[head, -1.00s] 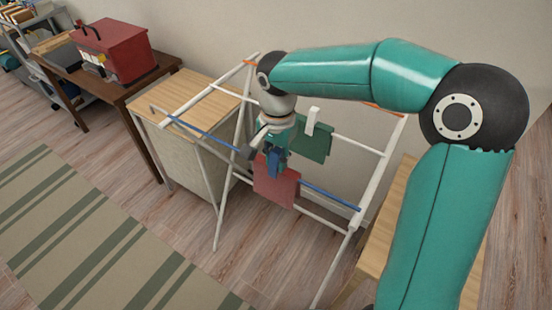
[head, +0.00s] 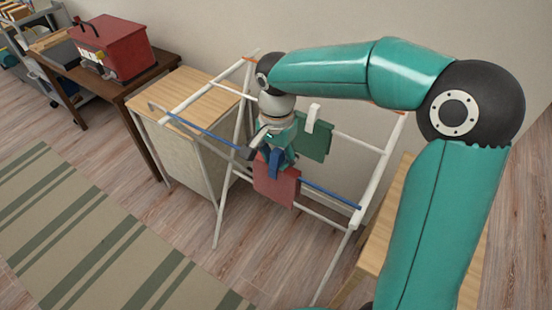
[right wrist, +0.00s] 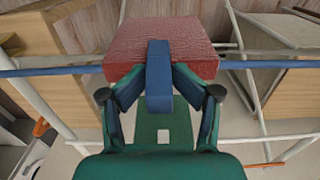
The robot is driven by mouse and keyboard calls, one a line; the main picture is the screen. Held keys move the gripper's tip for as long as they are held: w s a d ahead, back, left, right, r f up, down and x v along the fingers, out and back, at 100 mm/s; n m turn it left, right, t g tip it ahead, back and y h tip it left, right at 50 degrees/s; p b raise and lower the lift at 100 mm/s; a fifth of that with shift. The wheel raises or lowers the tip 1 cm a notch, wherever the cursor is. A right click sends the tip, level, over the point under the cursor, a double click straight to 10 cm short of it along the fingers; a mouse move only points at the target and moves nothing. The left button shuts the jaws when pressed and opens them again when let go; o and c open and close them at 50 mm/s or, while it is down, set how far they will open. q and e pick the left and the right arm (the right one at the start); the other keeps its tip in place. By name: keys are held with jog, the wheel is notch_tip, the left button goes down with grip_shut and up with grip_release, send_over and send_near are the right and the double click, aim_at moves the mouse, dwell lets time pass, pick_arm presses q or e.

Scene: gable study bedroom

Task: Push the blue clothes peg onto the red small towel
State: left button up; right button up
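The red small towel (head: 283,190) hangs folded over the blue rod of a white drying rack. In the right wrist view it (right wrist: 125,45) lies beyond my fingers. My right gripper (head: 275,160) is just above the towel. The blue clothes peg (right wrist: 159,75) is between its two fingertips (right wrist: 159,84), which close in on the peg's sides. The peg points at the towel and overlaps its top fold in that view; how far it sits on the cloth I cannot tell. In the head view the peg (head: 275,164) is partly hidden by the gripper. My left gripper is out of view.
The white drying rack (head: 385,165) surrounds the gripper with rods. A green cloth (head: 318,146) with a white peg (head: 312,118) hangs on a rod behind. A wooden cabinet (head: 195,95) stands left, a wooden surface (head: 385,235) right, a striped rug (head: 90,230) in front.

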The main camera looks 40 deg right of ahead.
notch_tip(320, 180, up, 12)
jog(key=shift+f, duration=0.1)
dwell(0.5)
jog(key=shift+r, duration=0.2)
notch_tip(320, 180, up, 7)
jog(key=p, duration=0.7)
jog(key=shift+f, duration=0.15)
